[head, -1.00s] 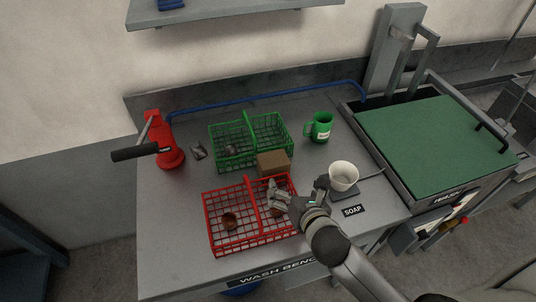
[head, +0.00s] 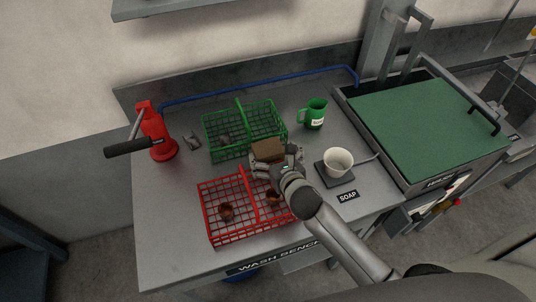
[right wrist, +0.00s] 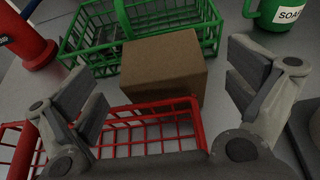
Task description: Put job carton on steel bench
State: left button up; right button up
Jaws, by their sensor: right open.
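The job carton, a small plain brown box (head: 267,151), sits on the wash bench between the green basket and the red basket. It also shows in the right wrist view (right wrist: 163,67), just ahead of my fingers. My right gripper (head: 280,160) is at the carton's near side. In the right wrist view the right gripper (right wrist: 172,95) is open, with one finger to each side of the carton and nothing held. The steel bench (head: 170,235) is labelled WASH BENCH. My left gripper does not show.
A red wire basket (head: 206,222) with copper-coloured pieces lies under and beside my right arm. A green wire basket (head: 215,155) stands behind the carton. A green mug (head: 313,114), a white cup (head: 337,161) and a red pump-like tool (head: 157,137) stand around. The bench's left front is clear.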

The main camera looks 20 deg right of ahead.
aim_at(268, 148)
jog(key=shift+x, duration=2)
jog(key=shift+c, duration=0.3)
jog(key=c, duration=1.1)
